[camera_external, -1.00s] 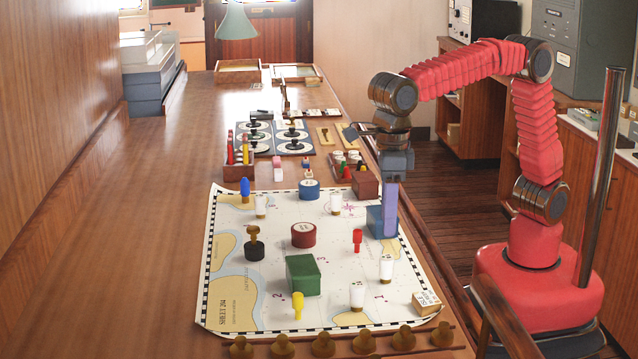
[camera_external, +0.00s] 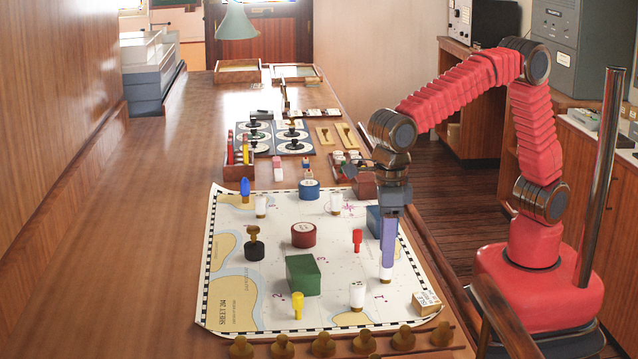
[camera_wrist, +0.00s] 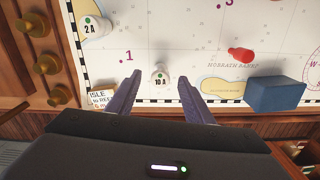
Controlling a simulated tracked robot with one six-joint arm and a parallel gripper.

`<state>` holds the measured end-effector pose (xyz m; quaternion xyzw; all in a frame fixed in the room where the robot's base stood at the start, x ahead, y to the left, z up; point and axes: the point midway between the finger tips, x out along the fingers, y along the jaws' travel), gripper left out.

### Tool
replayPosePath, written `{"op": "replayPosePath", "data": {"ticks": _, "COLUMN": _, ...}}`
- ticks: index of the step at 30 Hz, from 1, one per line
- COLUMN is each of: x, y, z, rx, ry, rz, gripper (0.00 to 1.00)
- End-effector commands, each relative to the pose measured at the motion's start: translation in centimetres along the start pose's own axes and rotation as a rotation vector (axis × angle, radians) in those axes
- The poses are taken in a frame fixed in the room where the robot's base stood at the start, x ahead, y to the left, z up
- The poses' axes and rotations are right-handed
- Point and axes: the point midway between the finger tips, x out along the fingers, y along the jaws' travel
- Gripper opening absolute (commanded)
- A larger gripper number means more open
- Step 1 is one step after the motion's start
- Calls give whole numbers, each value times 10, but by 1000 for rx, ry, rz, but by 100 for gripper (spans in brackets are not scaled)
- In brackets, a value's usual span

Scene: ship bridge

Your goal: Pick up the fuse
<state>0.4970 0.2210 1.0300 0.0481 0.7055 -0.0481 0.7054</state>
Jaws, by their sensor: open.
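Several white fuses with brass-coloured ends stand on the chart. The fuse marked 10 A (camera_wrist: 160,79) stands near the chart's right edge; in the external view it shows just under my gripper (camera_external: 387,262). In the wrist view my gripper (camera_wrist: 158,80) is open, with one finger on each side of this fuse and gaps on both sides. How far the fingertips reach down beside it is hard to tell. The fuse marked 2 A (camera_wrist: 95,27) shows at the upper left there. Other fuses stand farther back, at left (camera_external: 261,206) and right (camera_external: 336,204).
A blue block (camera_wrist: 275,94) and a red peg (camera_wrist: 241,54) are to the right in the wrist view. A small lettered block (camera_external: 426,303) lies at the chart's near right corner. A green block (camera_external: 303,275) stands mid-chart. Brass knobs (camera_external: 323,343) line the near edge.

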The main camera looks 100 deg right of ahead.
Motion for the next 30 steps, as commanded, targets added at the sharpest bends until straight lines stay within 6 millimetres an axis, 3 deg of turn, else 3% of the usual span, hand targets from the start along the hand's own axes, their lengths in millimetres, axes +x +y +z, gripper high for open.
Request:
{"op": "replayPosePath", "data": {"ticks": 3, "x": 18, "y": -1, "z": -1, "rx": 0, "ry": 2, "rz": -1, "gripper": 47}}
{"op": "replayPosePath", "data": {"ticks": 9, "x": 34, "y": -1, "z": 0, "rx": 0, "ry": 1, "rz": -1, "gripper": 47}}
{"op": "replayPosePath", "data": {"ticks": 25, "x": 34, "y": -1, "z": 0, "rx": 0, "ry": 0, "rz": 0, "gripper": 47}}
{"op": "replayPosePath", "data": {"ticks": 30, "x": 34, "y": -1, "z": 0, "rx": 0, "ry": 0, "rz": 0, "gripper": 35}}
